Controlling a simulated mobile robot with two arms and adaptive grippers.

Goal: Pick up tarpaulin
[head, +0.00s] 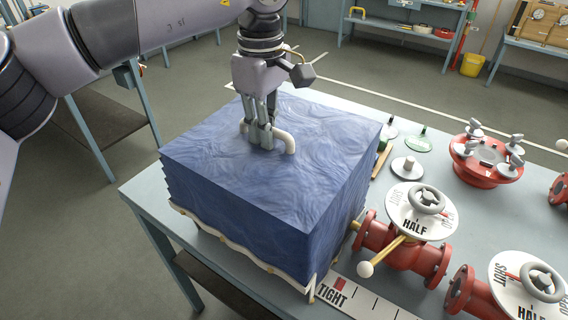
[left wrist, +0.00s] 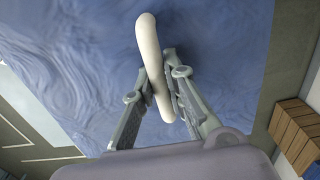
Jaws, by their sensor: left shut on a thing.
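The tarpaulin (head: 285,180) is a blue, wrinkled, box-shaped cover with a pale cord around its lower edge. It sits on the near left part of the grey-blue table (head: 150,195). A white handle (head: 289,143) stands on its top. My left gripper (head: 262,140) comes down from above and is shut on this handle. In the left wrist view the tarpaulin (left wrist: 95,60) fills the background, and the white handle (left wrist: 152,70) lies between the two fingers. What is under the tarpaulin is hidden. My right gripper is not in view.
Right of the tarpaulin stand a red valve (head: 405,245) with a white "HALF" dial (head: 420,210), a second red valve (head: 470,290), and a red flanged part (head: 485,160). A "TIGHT" scale strip (head: 375,300) lies at the front. A yellow bucket (head: 472,65) stands on the floor behind.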

